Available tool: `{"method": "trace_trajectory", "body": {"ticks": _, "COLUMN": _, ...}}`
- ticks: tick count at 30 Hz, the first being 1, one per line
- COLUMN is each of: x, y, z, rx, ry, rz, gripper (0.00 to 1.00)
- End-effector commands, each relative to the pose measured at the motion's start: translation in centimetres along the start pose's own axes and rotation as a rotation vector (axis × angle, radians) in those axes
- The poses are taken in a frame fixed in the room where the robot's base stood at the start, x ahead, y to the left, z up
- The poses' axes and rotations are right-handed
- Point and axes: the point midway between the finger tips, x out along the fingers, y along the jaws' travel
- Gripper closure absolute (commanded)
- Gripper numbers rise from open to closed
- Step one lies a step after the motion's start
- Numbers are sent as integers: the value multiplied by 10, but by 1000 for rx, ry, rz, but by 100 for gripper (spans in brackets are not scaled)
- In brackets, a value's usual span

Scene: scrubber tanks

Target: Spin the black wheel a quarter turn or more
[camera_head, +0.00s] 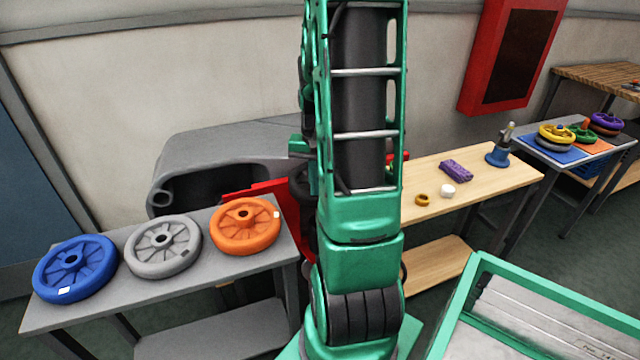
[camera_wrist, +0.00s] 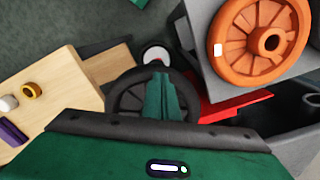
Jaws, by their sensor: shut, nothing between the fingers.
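The black wheel (camera_wrist: 130,92) shows in the middle of the wrist view, spoked and dark, beside the red part of a grey machine. My gripper (camera_wrist: 160,82) is shut and empty, its green fingers together in front of the wheel and covering its right part. I cannot tell whether the fingertips touch a spoke or the rim.
The grey machine (camera_head: 230,140) stands against the wall. A grey bench at left holds blue (camera_head: 75,268), grey (camera_head: 163,247) and orange (camera_head: 245,226) wheels. A wooden table (camera_head: 440,175) at right holds small parts. The bench corner is close to the black wheel.

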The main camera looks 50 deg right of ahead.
Motion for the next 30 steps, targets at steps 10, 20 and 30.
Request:
{"method": "trace_trajectory", "body": {"ticks": 10, "x": -1, "y": 8, "z": 0, "rx": 0, "ry": 0, "rz": 0, "gripper": 100}}
{"method": "trace_trajectory", "body": {"ticks": 20, "x": 0, "y": 22, "z": -2, "rx": 3, "ry": 0, "rz": 0, "gripper": 100}}
{"method": "trace_trajectory", "body": {"ticks": 30, "x": 1, "y": 30, "z": -4, "rx": 0, "ry": 0, "rz": -1, "gripper": 100}}
